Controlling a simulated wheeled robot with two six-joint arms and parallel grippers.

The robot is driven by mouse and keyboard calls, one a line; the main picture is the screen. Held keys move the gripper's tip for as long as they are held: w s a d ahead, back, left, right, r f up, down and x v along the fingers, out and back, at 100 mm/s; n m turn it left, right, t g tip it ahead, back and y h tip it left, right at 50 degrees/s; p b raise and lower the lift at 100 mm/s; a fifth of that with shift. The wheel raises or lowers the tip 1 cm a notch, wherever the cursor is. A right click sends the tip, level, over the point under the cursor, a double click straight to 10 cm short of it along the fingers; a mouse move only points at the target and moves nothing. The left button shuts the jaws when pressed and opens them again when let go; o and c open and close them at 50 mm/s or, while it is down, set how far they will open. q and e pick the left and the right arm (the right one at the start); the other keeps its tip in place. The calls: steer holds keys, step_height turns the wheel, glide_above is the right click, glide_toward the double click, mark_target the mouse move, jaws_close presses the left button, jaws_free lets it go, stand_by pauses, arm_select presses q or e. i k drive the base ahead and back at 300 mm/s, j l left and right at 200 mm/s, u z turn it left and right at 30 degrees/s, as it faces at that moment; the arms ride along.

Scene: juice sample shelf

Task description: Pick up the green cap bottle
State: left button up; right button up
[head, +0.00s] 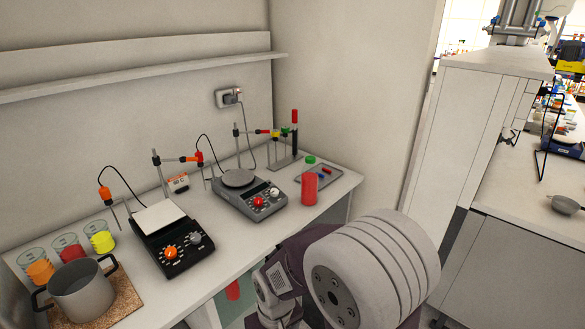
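A bottle with a green cap (310,160) and a red body (309,188) stands upright near the right front part of the white bench (232,265). It stands beside a small grey tray (337,179). No gripper shows in the head view. A large pale ringed link of my own arm fills the lower middle, to the right of and below the bottle, and may hide part of the bench front.
Two hotplate stirrers, one black (172,250) and one grey (250,200), stand left of the bottle. A grey pot (83,291) and beakers with orange, red and yellow contents are at the far left. A thin stand with a red-topped tube (295,130) rises behind the bottle.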

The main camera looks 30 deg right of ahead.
mark_target(310, 173)
steer(key=z, duration=1.35)
